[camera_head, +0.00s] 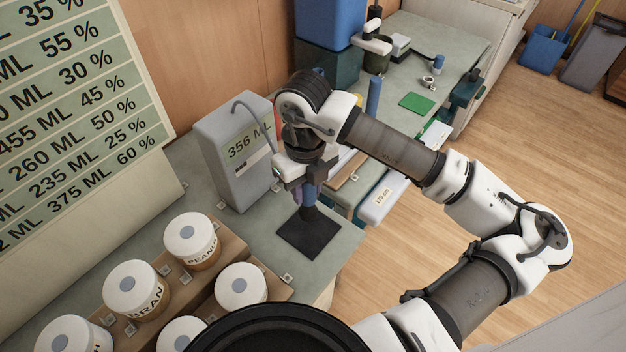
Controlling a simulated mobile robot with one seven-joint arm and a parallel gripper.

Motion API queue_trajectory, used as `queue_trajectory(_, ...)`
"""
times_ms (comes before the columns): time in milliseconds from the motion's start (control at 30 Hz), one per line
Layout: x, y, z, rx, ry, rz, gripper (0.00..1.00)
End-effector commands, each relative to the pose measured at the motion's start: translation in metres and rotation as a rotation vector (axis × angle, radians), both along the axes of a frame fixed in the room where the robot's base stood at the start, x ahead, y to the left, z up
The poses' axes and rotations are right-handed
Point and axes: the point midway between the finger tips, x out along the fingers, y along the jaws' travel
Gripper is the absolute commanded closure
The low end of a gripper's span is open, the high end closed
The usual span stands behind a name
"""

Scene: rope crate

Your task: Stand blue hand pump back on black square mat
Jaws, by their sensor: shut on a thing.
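The black square mat (308,237) lies near the front corner of the grey-green bench. The blue hand pump (309,194) is upright over the mat, with a dark base at its lower end. My gripper (306,184) points down from above and is shut on the pump. My gripper and wrist hide the pump's upper part. The dark base is at the mat's far part; I cannot tell whether it touches the mat or is a little above it.
A grey dispenser reading 356 ML (236,150) stands just left of my gripper. Several white-lidded jars (191,240) stand in a wooden rack at lower left. A large percentage chart (75,120) is at left. A green pad (416,102) lies on the farther bench.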

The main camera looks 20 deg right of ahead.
Motion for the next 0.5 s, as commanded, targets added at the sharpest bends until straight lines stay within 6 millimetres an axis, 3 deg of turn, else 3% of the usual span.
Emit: queue_trajectory(500, 0.000, -0.001, -0.010, -0.001, -0.001, 0.000, 1.00)
